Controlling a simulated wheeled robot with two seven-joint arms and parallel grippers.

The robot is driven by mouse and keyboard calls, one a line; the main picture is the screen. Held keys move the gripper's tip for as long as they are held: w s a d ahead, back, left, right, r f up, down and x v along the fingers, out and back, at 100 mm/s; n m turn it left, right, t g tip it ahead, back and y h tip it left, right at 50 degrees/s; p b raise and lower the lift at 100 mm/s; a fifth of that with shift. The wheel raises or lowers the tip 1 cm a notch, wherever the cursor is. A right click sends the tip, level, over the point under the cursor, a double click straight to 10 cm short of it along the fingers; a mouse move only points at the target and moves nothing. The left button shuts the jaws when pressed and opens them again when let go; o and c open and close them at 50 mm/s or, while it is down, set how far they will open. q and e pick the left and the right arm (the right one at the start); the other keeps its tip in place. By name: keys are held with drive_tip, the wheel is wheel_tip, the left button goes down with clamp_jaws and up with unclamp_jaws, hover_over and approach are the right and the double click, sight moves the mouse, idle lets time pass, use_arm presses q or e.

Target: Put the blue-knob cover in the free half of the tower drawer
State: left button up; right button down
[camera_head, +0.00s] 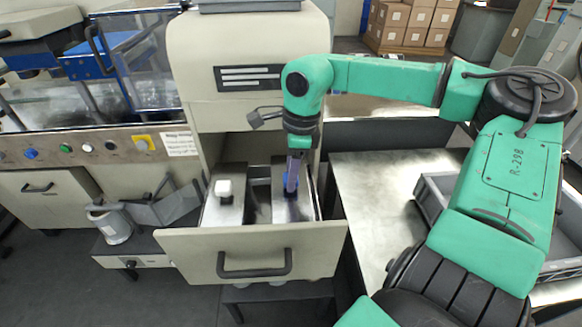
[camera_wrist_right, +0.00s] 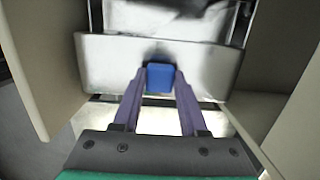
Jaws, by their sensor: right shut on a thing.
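The tower drawer (camera_head: 250,254) is pulled out, with a dark handle on its front. In its left half lies a metal cover with a white knob (camera_head: 224,188). The blue-knob cover (camera_head: 293,208) is a metal plate within the right half of the drawer. I cannot tell whether it rests on the bottom or is held just above it. My right gripper (camera_head: 292,176) points down into the drawer and is shut on the blue knob (camera_wrist_right: 159,78), with one finger on each side in the right wrist view. My left gripper is not in view.
The beige tower (camera_head: 250,50) rises behind the drawer. A metal table (camera_head: 365,190) with a grey crate (camera_head: 430,190) stands to the right. A metal pitcher (camera_head: 112,224) stands at the left, beside the drawer. A narrow gap separates the two covers.

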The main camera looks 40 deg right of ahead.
drive_tip(key=shift+f+b, duration=0.6)
drive_tip(key=shift+f, duration=0.2)
drive_tip(key=shift+c, duration=1.8)
unclamp_jaws()
wheel_tip(320, 180, up, 14)
drive_tip(key=s+d+p, duration=0.1)
drive_tip(key=shift+d+r, duration=0.15)
drive_tip(key=shift+r, duration=0.1)
